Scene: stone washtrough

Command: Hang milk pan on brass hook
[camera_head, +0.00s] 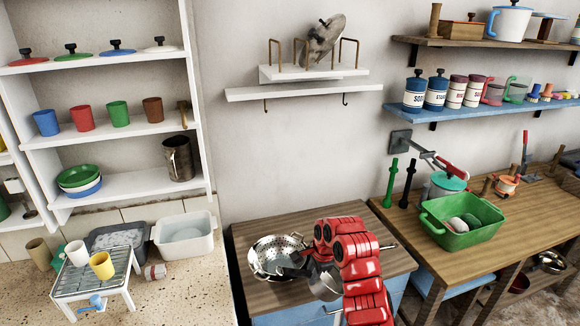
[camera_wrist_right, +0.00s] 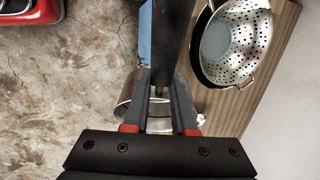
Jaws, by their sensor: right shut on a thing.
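The milk pan (camera_head: 324,287) is a shiny metal pan, partly hidden by my red right arm, at the front of the wooden counter top. My right gripper (camera_head: 296,270) is shut on it, beside the colander. In the right wrist view the jaws (camera_wrist_right: 160,105) are close together, with the pan's metal bowl (camera_wrist_right: 128,103) showing behind them. The exact grip point is hard to make out. Two small hooks hang under the white wall shelf: a brownish one (camera_head: 265,106) on the left and a darker one (camera_head: 345,100) on the right. Both are empty. My left gripper is not in view.
A metal colander (camera_head: 268,252) stands on the wooden counter (camera_head: 390,262); it also shows in the wrist view (camera_wrist_right: 240,45). The white wall shelf (camera_head: 300,92) has a rack above it. A green basin (camera_head: 462,238) stands right. The wall below the hooks is clear.

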